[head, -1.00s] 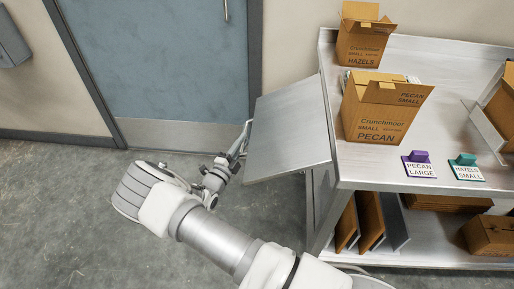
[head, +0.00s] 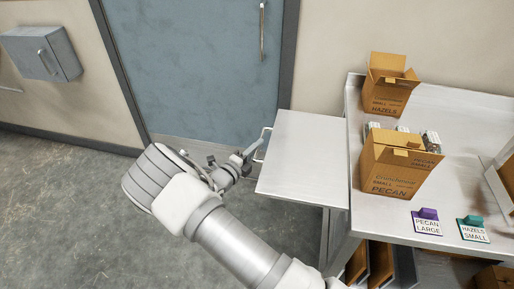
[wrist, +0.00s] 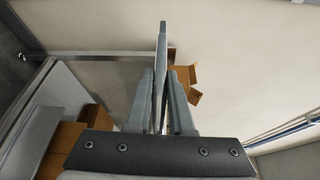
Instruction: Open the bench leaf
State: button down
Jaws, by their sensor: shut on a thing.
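The bench leaf (head: 305,160) is a flat grey metal panel at the left end of the bench (head: 455,110). It sticks out to the left and looks about level with the bench top. A bar handle (head: 263,146) is on its outer left edge. My gripper (head: 250,154) is at that edge, shut on the handle. In the wrist view my gripper (wrist: 162,88) has a thin grey piece between its fingers, seen edge-on. The contact itself is small in the head view, and what holds the leaf from beneath is hidden.
Open cardboard boxes, one marked hazels (head: 388,88) and one marked pecan (head: 397,165), stand on the bench near the leaf. Purple (head: 427,222) and teal (head: 473,229) label stands are at the front. A blue door (head: 195,75) is behind. Floor at left is clear.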

jog(key=shift+w+d+r, duration=0.1)
jog(key=shift+r, duration=0.3)
jog(key=c, duration=0.8)
grip_release()
jog(key=shift+f, duration=0.1)
jog(key=shift+s+a, duration=0.25)
jog(key=shift+s, duration=0.1)
jog(key=v, duration=1.6)
jog(key=shift+s+p, duration=0.3)
jog(key=shift+p, duration=0.05)
jog(key=shift+a, duration=0.15)
